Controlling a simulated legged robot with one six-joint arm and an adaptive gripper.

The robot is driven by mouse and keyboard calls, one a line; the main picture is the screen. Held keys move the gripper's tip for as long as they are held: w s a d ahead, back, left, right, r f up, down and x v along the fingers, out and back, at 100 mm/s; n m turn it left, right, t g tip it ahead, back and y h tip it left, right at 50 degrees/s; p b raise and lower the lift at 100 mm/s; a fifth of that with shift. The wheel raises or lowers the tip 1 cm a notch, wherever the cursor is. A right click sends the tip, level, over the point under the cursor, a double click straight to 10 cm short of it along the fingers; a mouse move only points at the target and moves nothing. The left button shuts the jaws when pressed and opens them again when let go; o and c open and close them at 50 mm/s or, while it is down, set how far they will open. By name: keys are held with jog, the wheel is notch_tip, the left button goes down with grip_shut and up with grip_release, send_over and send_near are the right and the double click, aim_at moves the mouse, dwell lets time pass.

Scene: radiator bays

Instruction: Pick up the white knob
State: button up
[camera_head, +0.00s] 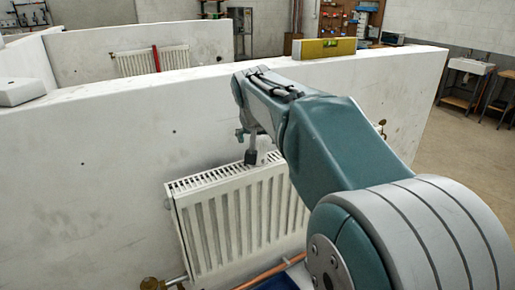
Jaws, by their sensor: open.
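A small white shape (264,144) shows just right of my gripper, above the top of the white radiator (200,238). It is partly hidden by my arm, and I cannot tell for sure that it is the white knob. My gripper (251,160) points down at the radiator's top grille, its dark fingertip close to it. Its jaws are open and look empty. I cannot tell whether it touches the radiator or the white shape.
A white partition wall (100,165) stands behind the radiator. A yellow level (325,47) and a white box (18,91) rest on its top. A brass valve (151,284) and copper pipe (270,275) sit low down. Open floor (462,150) lies at right.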

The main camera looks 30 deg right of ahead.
jog(key=c, duration=1.3)
